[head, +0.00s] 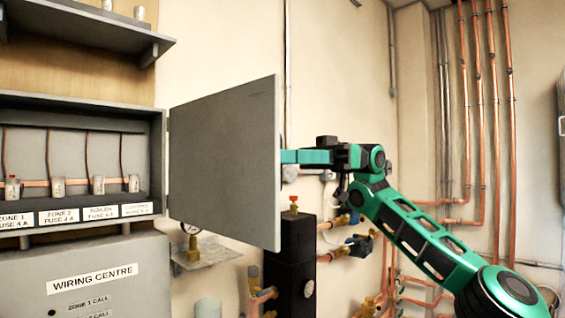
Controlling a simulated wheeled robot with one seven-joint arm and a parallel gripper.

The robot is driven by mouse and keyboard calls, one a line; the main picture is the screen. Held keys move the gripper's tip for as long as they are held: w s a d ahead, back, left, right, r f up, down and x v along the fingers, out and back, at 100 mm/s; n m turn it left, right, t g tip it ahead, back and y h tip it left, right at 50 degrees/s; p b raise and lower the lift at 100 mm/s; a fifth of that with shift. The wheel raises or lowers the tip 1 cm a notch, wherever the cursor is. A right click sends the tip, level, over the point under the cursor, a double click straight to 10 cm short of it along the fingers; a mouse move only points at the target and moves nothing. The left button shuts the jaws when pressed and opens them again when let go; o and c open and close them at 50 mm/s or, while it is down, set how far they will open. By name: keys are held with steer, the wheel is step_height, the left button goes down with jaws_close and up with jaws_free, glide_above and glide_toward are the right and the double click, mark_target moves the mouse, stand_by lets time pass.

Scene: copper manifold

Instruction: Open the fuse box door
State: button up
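The grey fuse box (83,127) is at the left in the head view. Its front is uncovered and several fuses with wires show inside. The flat grey fuse box door (222,160) is swung out to the right from the box's right side, standing well open. My gripper (291,156) is at the door's free right edge, reaching in from the right. Its green fingers meet or pass behind that edge. The tips are hidden, so I cannot tell whether they grip, touch or stand clear of the door.
A grey shelf (85,32) is above the box, and a wiring centre panel (90,278) is below it. A black block with a red-topped valve (292,262) and copper pipes stand below my gripper. Vertical copper pipes (495,110) line the right wall.

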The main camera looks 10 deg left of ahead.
steer(key=shift+w+f, duration=0.1)
steer(key=shift+w, duration=0.05)
steer(key=v, duration=1.1)
steer(key=shift+a, duration=0.1)
